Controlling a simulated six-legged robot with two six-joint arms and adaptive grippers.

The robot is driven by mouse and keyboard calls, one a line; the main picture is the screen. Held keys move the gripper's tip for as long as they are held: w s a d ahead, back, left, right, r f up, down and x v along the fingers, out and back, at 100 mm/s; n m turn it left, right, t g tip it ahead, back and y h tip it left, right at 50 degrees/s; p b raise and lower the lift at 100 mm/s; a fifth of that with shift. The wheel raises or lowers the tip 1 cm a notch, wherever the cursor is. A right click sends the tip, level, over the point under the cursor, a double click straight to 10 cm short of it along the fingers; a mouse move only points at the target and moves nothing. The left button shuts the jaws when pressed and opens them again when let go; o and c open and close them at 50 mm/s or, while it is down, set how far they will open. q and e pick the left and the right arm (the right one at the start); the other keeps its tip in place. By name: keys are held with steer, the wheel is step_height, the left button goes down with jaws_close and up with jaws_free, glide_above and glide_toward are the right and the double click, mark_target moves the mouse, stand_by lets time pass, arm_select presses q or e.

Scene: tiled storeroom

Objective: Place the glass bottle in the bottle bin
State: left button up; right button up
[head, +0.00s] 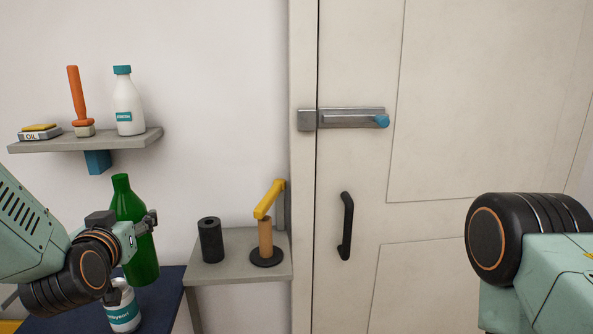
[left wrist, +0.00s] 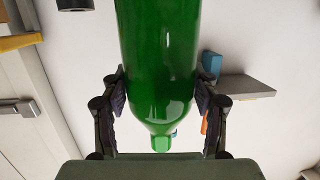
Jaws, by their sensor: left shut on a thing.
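The green glass bottle (head: 128,204) stands upright in the head view, at the lower left. My left gripper (head: 147,223) is shut on its body. The left wrist view shows the bottle (left wrist: 158,60) between the two fingers, with its neck toward the bottom of that picture. The bottle appears held above or beside the dark blue surface (head: 172,291); whether its base touches anything I cannot tell. My right arm shows at the right edge, but its gripper is out of view. No bottle bin can be made out.
A white jar (head: 122,314) stands below the left gripper. A grey side table (head: 226,273) holds a black cylinder (head: 210,241) and a yellow-armed stand (head: 266,232). A wall shelf (head: 105,143) above holds a white bottle (head: 128,104). A door (head: 440,130) fills the right.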

arm_select(q)
steer(key=s+d+f+m+h+b, duration=0.4)
steer(key=s+d+f+h, duration=0.1)
steer(key=f, duration=0.6)
steer(key=s+d+f+m+g+h+b, duration=0.1)
steer(key=s+d+f+m+h+b, duration=0.3)
steer(key=s+d+f, duration=0.4)
step_height(320, 180, down, 4)
steer(key=shift+s+r+h, duration=0.15)
steer(key=shift+s+h, duration=0.75)
steer(key=shift+s, duration=0.3)
steer(key=shift+w, duration=0.1)
